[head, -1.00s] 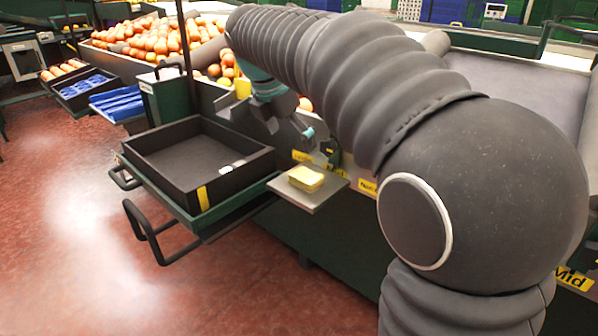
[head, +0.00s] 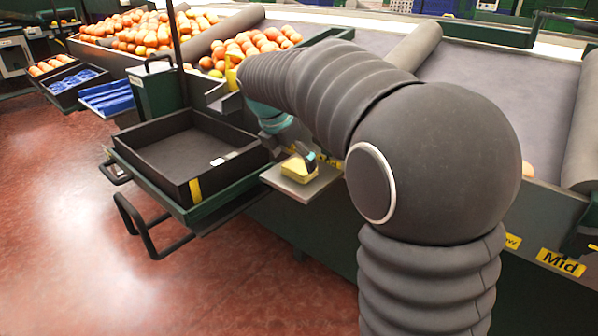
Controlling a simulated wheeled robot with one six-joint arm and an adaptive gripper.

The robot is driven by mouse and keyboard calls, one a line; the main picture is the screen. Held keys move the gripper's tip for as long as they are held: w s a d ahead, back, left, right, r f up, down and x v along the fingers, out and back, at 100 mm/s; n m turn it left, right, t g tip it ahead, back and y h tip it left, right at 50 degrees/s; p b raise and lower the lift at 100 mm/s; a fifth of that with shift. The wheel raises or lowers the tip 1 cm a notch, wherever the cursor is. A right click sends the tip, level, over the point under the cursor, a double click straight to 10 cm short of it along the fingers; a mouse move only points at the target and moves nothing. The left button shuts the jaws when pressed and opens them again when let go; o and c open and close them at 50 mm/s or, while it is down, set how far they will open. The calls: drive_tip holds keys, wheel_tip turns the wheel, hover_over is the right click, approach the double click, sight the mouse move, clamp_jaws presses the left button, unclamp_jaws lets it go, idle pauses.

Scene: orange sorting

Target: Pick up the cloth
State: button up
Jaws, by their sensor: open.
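The cloth (head: 297,172) is a folded yellow pad. It lies on a small light-grey shelf (head: 289,191) that juts out from the sorting table's front. My gripper (head: 305,156) is right above the cloth, its fingers pointing down at the cloth's back right side. The jaws are open. I cannot tell whether the fingertips touch the cloth, as they are small and partly overlap it in the view.
A black tray (head: 150,187) on a green stand with handles is left of the shelf, with a small white item inside. Oranges (head: 255,45) fill the table behind. Blue packs (head: 108,97) sit at the left. The red floor at the front left is clear.

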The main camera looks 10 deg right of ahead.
sight(296, 169)
drive_tip(key=shift+x, duration=1.45)
drive_tip(key=shift+c, duration=0.3)
drive_tip(key=c, duration=1)
drive_tip(key=shift+r, duration=0.1)
wheel_tip(296, 169, up, 18)
drive_tip(key=shift+f+p, duration=0.1)
drive_tip(key=shift+p, duration=0.5)
